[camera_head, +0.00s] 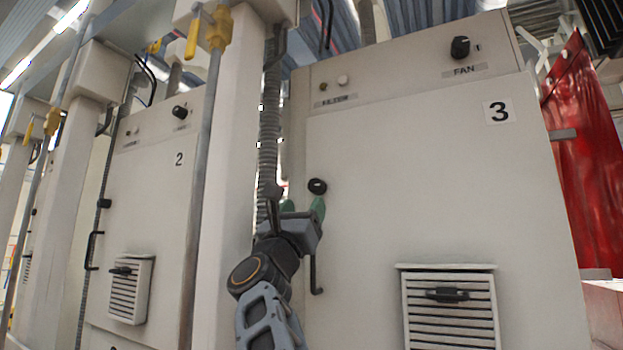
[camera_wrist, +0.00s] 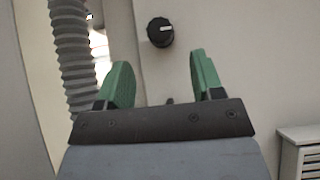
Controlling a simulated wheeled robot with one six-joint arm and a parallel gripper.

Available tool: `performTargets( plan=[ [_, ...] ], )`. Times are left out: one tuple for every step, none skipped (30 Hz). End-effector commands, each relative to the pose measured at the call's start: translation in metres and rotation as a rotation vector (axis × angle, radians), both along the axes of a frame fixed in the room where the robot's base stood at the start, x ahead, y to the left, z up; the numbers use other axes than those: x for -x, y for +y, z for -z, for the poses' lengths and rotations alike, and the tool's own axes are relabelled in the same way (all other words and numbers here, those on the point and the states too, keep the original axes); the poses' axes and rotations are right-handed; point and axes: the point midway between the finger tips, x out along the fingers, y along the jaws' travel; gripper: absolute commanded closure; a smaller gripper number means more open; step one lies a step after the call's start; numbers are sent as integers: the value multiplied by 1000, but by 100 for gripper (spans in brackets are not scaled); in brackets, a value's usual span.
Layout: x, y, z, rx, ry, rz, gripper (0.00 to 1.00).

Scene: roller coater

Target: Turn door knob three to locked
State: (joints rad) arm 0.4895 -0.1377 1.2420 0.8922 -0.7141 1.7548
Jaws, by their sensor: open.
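The black round door knob (camera_head: 317,186) sits on the left edge area of the cabinet door marked 3 (camera_head: 430,190). A light mark shows on the knob, close to level, in the wrist view (camera_wrist: 160,32). My gripper (camera_head: 303,205) is open and empty, just below the knob in the head view. In the wrist view my gripper's green fingertips (camera_wrist: 157,75) stand apart, with the knob beyond them and between them. The fingers appear apart from the knob. A black door handle (camera_head: 314,275) is below, partly hidden by my arm.
A grey corrugated hose (camera_head: 269,110) and a white post (camera_head: 228,180) run close on the left. A FAN knob (camera_head: 460,47) and small lamps are above. A louvred vent (camera_head: 449,308) juts out at lower right. Cabinet 2 (camera_head: 150,200) stands further left.

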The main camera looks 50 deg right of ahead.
Motion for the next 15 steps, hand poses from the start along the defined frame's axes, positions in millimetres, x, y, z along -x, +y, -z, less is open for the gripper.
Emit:
performTargets(
  plan=[
    [-2,-8,-14,0,1,4,39],
    [-3,-12,-17,0,1,4,39],
    [-5,-16,-22,0,1,2,39],
    [-6,-20,-26,-1,2,1,39],
    [-7,-23,-29,0,1,1,39],
    [-8,-26,-33,0,0,0,39],
    [-9,-29,-35,0,1,0,39],
    [-10,-32,-37,-1,2,0,39],
    [-11,-35,-41,0,1,-1,39],
    [-11,-37,-43,0,1,-1,39],
    [-12,-39,-44,0,1,-2,39],
    [-13,-41,-46,0,1,-3,39],
    [-14,-42,-47,0,1,-4,39],
    [-14,-43,-49,0,1,-4,39],
    [-14,-44,-50,1,0,-4,39]
  ],
)
